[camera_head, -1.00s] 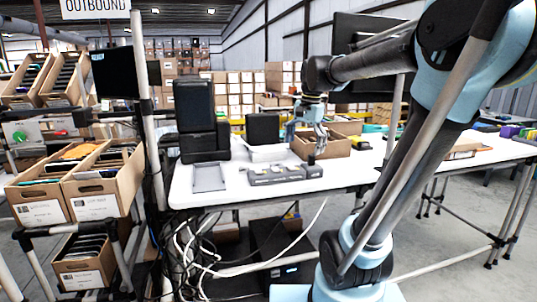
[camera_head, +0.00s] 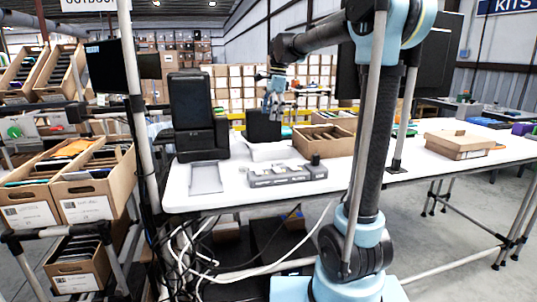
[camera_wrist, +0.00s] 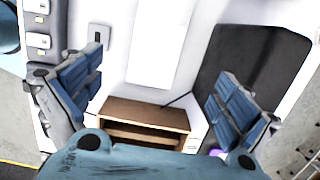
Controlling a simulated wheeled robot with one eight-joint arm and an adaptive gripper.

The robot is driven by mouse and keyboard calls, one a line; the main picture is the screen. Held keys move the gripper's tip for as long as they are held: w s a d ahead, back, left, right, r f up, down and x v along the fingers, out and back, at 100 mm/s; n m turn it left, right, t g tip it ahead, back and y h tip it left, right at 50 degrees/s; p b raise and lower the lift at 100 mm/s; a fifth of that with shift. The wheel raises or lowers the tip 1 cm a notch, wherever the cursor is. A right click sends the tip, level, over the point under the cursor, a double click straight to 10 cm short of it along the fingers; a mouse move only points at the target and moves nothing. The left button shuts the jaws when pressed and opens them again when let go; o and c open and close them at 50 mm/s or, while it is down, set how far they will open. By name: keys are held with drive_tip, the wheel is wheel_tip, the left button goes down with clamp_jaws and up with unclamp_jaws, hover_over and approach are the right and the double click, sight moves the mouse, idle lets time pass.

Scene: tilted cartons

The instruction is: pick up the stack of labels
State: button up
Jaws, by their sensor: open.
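A white stack, which looks like the labels (camera_head: 268,151), lies on the white table between a black box and an open carton. In the wrist view a white rectangle, apparently the same stack of labels (camera_wrist: 160,42), lies at upper middle. My gripper (camera_head: 274,105) is above the table near the black box. In the wrist view my gripper (camera_wrist: 155,78) has its blue-padded fingers spread wide with nothing between them. The white rectangle shows beyond the gap, apart from the fingers.
The open carton (camera_head: 325,141) stands right of the stack; the black box (camera_head: 263,126) stands behind it. A grey block with buttons (camera_head: 287,175) and a grey tray (camera_head: 206,178) lie in front. A black printer-like device (camera_head: 195,118) stands left. A flat carton (camera_head: 460,144) is at right.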

approach(269, 146)
drive_tip(key=f, duration=0.1)
drive_tip(key=a+f, duration=0.1)
drive_tip(key=f, duration=0.3)
drive_tip(key=shift+s+a, duration=0.25)
drive_tip(key=shift+s+a+f, duration=0.1)
drive_tip(key=shift+f, duration=1.3)
drive_tip(key=shift+s+f, duration=0.1)
drive_tip(key=shift+f, duration=1.3)
drive_tip(key=c, duration=1.5)
